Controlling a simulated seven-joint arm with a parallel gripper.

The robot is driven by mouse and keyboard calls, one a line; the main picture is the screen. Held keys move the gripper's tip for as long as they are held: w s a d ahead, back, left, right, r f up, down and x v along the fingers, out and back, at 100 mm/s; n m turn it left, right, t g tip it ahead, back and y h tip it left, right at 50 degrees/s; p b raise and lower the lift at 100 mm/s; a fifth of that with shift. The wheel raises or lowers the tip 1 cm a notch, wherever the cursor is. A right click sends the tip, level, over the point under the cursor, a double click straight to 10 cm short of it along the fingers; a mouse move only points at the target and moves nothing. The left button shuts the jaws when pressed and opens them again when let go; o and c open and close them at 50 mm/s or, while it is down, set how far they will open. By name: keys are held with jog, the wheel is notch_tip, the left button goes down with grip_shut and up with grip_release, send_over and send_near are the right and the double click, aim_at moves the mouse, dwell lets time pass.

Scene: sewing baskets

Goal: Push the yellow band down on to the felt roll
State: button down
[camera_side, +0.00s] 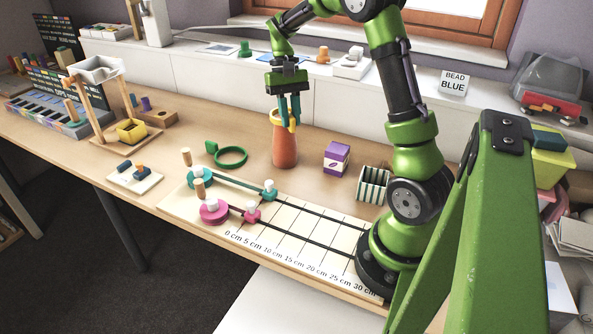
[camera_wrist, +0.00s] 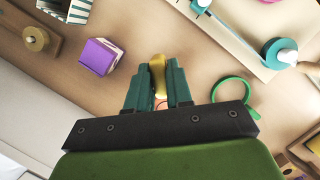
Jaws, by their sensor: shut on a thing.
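The felt roll (camera_side: 285,150) is a terracotta, upright, tapered roll standing on the wooden table in the side view. The yellow band (camera_side: 274,117) is at the roll's top end, tilted in the picture; I cannot tell how far it encircles the roll. My gripper (camera_side: 289,112) points down from above with its teal fingers shut on the band. In the wrist view the band (camera_wrist: 158,75) shows between the fingertips of my gripper (camera_wrist: 158,80). The roll is mostly hidden there; only a small pinkish patch shows below the band.
A green ring (camera_side: 231,157) lies left of the roll. A purple box (camera_side: 336,158) and a striped box (camera_side: 373,185) stand to the right. A marked ruler board (camera_side: 300,220) with teal and pink pieces lies in front. Table around the roll's base is clear.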

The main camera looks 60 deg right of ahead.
notch_tip(320, 180, down, 6)
dwell(2.0)
jog(key=c, duration=0.9)
grip_release()
jog(key=shift+c, duration=0.2)
jog(key=v, duration=1.7)
jog(key=shift+f, duration=0.1)
